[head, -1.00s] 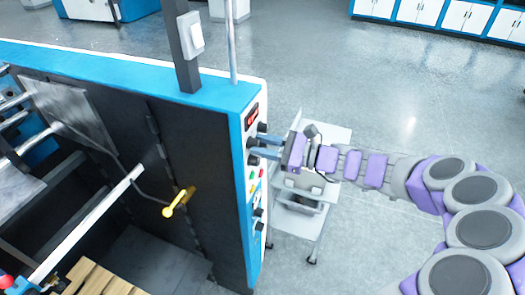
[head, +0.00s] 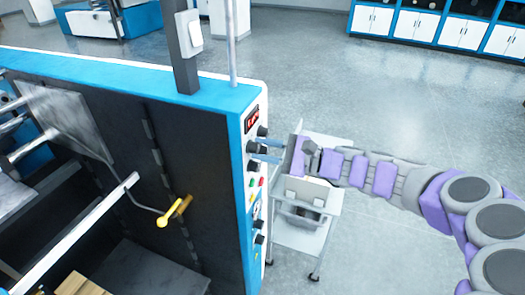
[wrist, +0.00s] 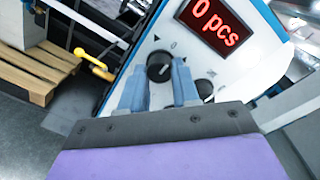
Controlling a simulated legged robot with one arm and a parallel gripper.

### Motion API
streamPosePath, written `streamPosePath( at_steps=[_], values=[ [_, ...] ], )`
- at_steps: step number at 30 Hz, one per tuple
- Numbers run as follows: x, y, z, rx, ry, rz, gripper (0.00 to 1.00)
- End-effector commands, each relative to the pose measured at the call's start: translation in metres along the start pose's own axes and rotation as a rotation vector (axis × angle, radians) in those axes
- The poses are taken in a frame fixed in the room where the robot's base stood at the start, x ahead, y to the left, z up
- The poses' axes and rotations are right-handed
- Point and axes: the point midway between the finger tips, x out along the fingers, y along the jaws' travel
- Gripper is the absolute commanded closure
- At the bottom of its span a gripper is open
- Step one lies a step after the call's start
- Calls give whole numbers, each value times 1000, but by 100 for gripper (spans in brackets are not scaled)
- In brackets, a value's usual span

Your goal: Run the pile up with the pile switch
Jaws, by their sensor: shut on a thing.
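The control panel (head: 256,190) is on the end of the blue and dark machine, with black rotary switches on it. In the wrist view, the blue fingers of my gripper (wrist: 160,80) are shut around one black rotary switch (wrist: 158,66), whose light pointer is tilted. In the head view, my gripper (head: 267,151) reaches the upper panel from the right. Another black knob (wrist: 204,88) sits just right of the fingers. A wooden pallet (wrist: 38,72) with a load on it shows in the wrist view. Light wood (head: 82,286) shows at the bottom left of the head view.
The red display (wrist: 211,22) reads "0 pcs". A yellow handle (head: 174,212) sticks out from the dark machine side. A pale cart (head: 303,232) stands beneath my arm, close to the panel. The grey floor behind is open.

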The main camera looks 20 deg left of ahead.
Motion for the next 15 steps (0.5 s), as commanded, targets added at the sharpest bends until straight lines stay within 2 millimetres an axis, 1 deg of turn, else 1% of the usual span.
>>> streamPosePath(
  at_steps=[7,8,15],
  values=[
    [0,1,-2,-1,3,3,100],
    [0,1,-1,-1,3,3,68],
    [2,1,-1,0,3,3,45]
  ],
)
